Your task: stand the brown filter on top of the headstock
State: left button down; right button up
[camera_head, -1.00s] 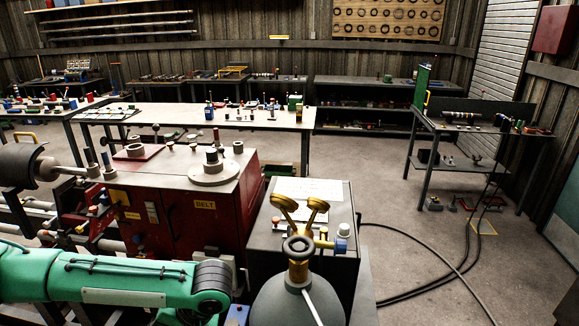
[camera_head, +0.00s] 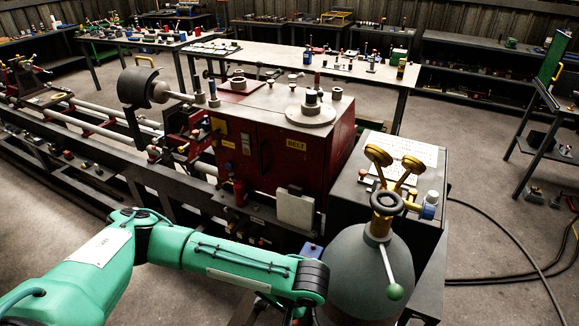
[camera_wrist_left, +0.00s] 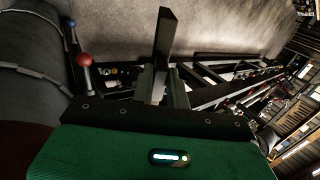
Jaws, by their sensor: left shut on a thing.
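The headstock (camera_head: 275,140) is the red box-shaped lathe housing with a "BELT" label, mid-picture in the head view. Its flat top carries a pale round disc with a hub (camera_head: 311,112), a small grey cylinder (camera_head: 336,93) and some knobs. My left arm reaches in from the left, in front of the headstock; its gripper is not clear there. In the left wrist view, my left gripper (camera_wrist_left: 163,82) is shut on a dark, slab-like piece (camera_wrist_left: 165,35) standing up between the fingers. I cannot tell its brown colour or whether it is the filter. My right gripper is not in view.
A grey gas cylinder (camera_head: 366,270) with brass gauges stands right of my arm, before a grey cabinet (camera_head: 398,190). A dark drum (camera_head: 138,88) is left of the headstock. A red cylinder (camera_head: 239,191) and pale box (camera_head: 296,208) are at its front.

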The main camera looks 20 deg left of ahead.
aim_at(266, 103)
jog(key=i+j, duration=0.1)
jog(key=j, duration=0.5)
jog(key=i+j, duration=0.1)
jog(key=j, duration=0.5)
jog(key=i+j, duration=0.1)
jog(key=j, duration=0.55)
jog(key=i+j, duration=0.1)
jog(key=j, duration=0.5)
jog(key=i+j, duration=0.1)
jog(key=j, duration=0.5)
jog(key=i+j, duration=0.1)
jog(key=j, duration=0.5)
